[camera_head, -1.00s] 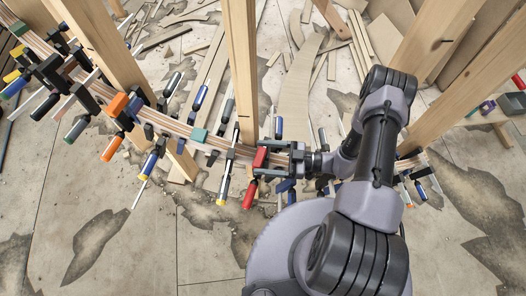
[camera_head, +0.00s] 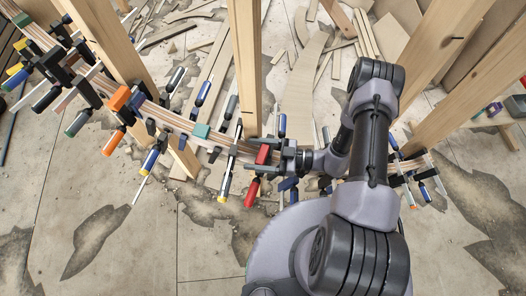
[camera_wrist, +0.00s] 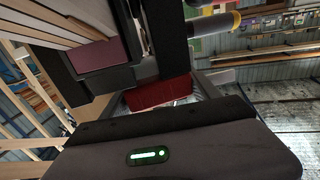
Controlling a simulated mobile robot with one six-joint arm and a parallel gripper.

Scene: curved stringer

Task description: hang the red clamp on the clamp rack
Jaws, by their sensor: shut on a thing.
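The red clamp (camera_head: 263,155) is at the curved stringer (camera_head: 220,142), beside an upright wooden post, with its red handle hanging down. My gripper (camera_head: 283,156) reaches in from the right and is shut on the clamp. In the wrist view the red part of the clamp (camera_wrist: 158,95) sits just beyond the gripper body, with its black bar and jaw rising past the stringer's layered edge. I cannot tell whether the clamp's jaws still touch the stringer. I cannot make out the clamp rack with certainty.
Several other clamps, among them an orange one (camera_head: 120,98) and a blue-handled one (camera_head: 151,158), sit along the stringer. Wooden posts (camera_head: 245,65) stand close on both sides. Wood offcuts lie behind; the floor in front is open.

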